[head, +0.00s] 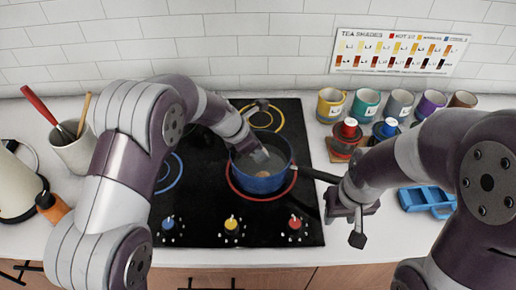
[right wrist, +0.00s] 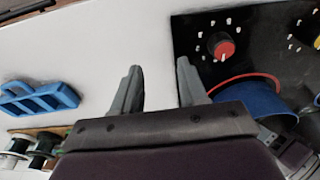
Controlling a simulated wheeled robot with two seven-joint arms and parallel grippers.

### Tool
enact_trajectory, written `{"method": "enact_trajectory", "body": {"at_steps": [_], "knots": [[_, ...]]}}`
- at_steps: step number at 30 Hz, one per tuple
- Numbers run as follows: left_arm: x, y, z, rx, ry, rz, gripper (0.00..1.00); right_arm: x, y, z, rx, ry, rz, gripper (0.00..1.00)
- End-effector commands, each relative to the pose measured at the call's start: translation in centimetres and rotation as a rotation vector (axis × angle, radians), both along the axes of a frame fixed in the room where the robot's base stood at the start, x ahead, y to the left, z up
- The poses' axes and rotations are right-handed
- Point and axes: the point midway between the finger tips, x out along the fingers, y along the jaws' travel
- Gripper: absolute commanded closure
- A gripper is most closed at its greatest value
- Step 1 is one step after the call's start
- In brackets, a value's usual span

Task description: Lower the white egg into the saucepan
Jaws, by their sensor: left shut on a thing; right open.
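The blue saucepan (head: 262,186) stands on the red-ringed burner, its dark handle pointing right towards my right arm. Its blue side also shows in the right wrist view (right wrist: 248,97). My left gripper (head: 260,157) reaches down inside the saucepan's rim from the upper left and is shut on the egg. The egg (head: 263,174) shows only as a small pale spot low in the pan, partly hidden by the fingers; whether it touches the bottom I cannot tell. My right gripper (head: 349,222) is open and empty over the counter, right of the hob; its spread fingers show in the right wrist view (right wrist: 157,85).
The black hob (head: 195,210) has blue, yellow and red knobs along its front. Several coloured mugs (head: 365,107) stand at the back right, with red and blue-topped items before them. A blue holder (head: 427,198) lies right. A utensil pot (head: 75,150) stands left.

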Motion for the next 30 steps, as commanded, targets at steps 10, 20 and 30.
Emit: {"method": "enact_trajectory", "body": {"at_steps": [10, 20, 30], "knots": [[0.0, 0.0, 0.0, 0.0, -0.001, 0.0, 0.28, 0.0, 0.0, 0.0, 0.0, 0.0, 0.0, 0.57], [0.0, 0.1, 0.2, 0.0, -0.001, 0.0, 0.28, 0.0, 0.0, 0.0, 0.0, 0.0, 0.0, 0.57], [-1.4, 3.6, 6.8, -0.001, -0.004, 0.002, 0.28, 0.0, 0.0, 0.1, 0.0, 0.0, 0.0, 0.57]]}}
